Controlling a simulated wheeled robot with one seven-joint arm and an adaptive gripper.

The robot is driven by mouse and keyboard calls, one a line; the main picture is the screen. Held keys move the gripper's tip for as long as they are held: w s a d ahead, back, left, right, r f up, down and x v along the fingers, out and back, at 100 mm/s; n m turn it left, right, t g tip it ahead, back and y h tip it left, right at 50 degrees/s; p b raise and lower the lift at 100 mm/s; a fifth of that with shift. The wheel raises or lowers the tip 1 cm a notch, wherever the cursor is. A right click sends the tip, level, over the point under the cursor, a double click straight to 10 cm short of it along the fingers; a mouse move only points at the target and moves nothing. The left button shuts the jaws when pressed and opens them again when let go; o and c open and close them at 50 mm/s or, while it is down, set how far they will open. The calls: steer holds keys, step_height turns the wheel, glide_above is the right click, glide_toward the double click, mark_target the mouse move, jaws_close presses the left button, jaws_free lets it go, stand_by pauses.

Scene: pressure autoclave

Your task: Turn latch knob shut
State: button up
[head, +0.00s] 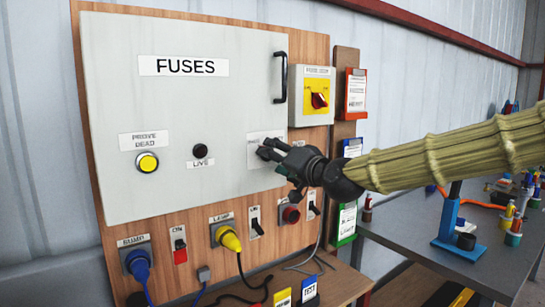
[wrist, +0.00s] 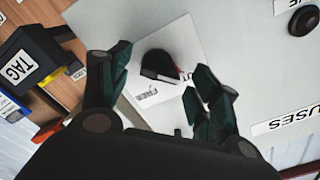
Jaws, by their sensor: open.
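The latch knob (wrist: 160,65) is a round black knob with a pale pointer edge and a bit of red beside it. It sits on a white label plate (wrist: 175,33) on the fuse cabinet door; the lettering is partly readable. In the wrist view my gripper (wrist: 158,80) is open, one dark green finger on each side of the knob, with visible gaps. In the head view my gripper (head: 268,151) is at the door's lower right, over the plate (head: 256,156), and hides most of the knob. Contact cannot be told.
The grey door (head: 200,100) has a black handle (head: 281,78), a yellow button (head: 147,162) and a black live indicator (head: 200,150). A red-yellow isolator (head: 318,97) is to the right. Switches and plugs line the board below. A cluttered bench (head: 400,225) stands at right.

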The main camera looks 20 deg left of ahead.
steer(key=v, duration=0.9)
steer(key=shift+s+d, duration=0.25)
steer(key=shift+d, duration=0.05)
step_height(320, 180, down, 17)
steer(key=w+d+m+g+h, duration=0.1)
steer(key=d+h, duration=0.1)
steer(key=s+d+f+g+h+p, duration=0.1)
steer(key=s+d+f+h, duration=0.15)
steer(key=f, duration=0.75)
steer(key=s+d+f+m+g+h, duration=0.1)
steer(key=s+d+f, duration=0.2)
steer(key=f, duration=0.7)
steer(key=s+d+f+g+h+p, duration=0.1)
steer(key=s+d+f+h, duration=0.15)
steer(key=f, duration=0.85)
steer(key=s+d+f+g+h, duration=0.1)
steer(key=s+d+f+g, duration=0.1)
steer(key=s+d+f, duration=0.5)
steer(key=s+d+f+g+h, duration=0.1)
steer(key=s+d+f, duration=0.3)
steer(key=s+f, duration=0.45)
steer(key=s+d+f+g+h, duration=0.2)
steer(key=s+d+f, duration=0.2)
steer(key=s+d, duration=0.4)
steer(key=s+d+f+g+h+p, duration=0.1)
steer(key=s+d+f, duration=0.3)
steer(key=s+d, duration=0.4)
steer(key=s+g+h, duration=0.1)
steer(key=s, duration=0.1)
steer(key=shift+s, duration=0.35)
